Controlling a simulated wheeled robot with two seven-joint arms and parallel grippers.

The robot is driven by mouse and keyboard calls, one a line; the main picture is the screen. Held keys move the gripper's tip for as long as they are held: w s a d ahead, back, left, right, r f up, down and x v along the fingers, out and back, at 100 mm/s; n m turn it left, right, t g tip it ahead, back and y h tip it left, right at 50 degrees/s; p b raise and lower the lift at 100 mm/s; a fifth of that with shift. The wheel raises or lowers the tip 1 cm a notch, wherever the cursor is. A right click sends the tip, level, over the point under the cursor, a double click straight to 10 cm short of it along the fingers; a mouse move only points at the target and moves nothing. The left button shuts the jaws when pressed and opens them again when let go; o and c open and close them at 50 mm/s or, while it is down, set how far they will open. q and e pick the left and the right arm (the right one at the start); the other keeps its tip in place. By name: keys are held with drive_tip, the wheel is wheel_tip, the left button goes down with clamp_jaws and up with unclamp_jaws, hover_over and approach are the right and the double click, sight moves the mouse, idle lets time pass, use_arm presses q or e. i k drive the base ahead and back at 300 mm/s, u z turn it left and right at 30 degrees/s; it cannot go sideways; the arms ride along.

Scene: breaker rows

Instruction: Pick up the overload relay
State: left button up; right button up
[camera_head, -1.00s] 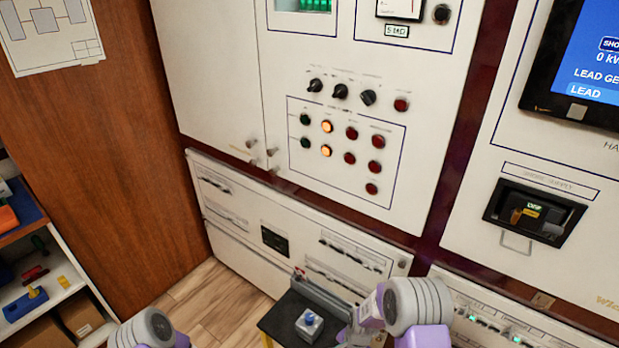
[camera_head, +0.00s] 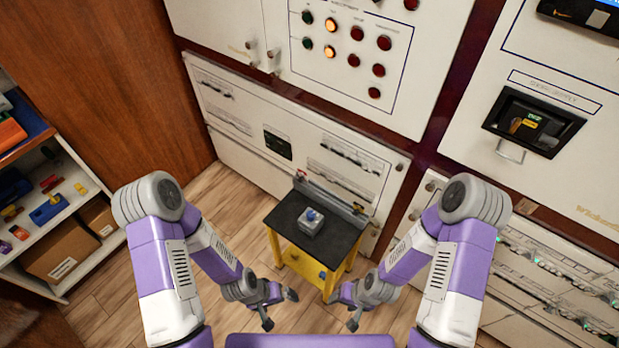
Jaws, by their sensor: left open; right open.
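A small light-grey block with a blue knob on top, which looks like the overload relay (camera_head: 311,222), sits upright on the black top of a small yellow-legged table (camera_head: 336,243). My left gripper (camera_head: 279,309) is open and empty, in front of the table and to the left, lower in the picture than the block. My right gripper (camera_head: 343,309) is open and empty, in front of the table near its right front leg. Neither gripper touches the block. The fingertips are small and partly hard to make out.
White control cabinets (camera_head: 301,141) stand behind the table. A shelf unit (camera_head: 62,235) with tools, coloured parts and cardboard boxes is at the left. A grey rail (camera_head: 336,203) runs along the table's back edge.

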sight(311, 228)
drive_tip(key=u, duration=0.5)
drive_tip(key=k, duration=0.6)
drive_tip(key=u, duration=0.7)
drive_tip(key=i, duration=1.15)
drive_tip(key=z, duration=0.75)
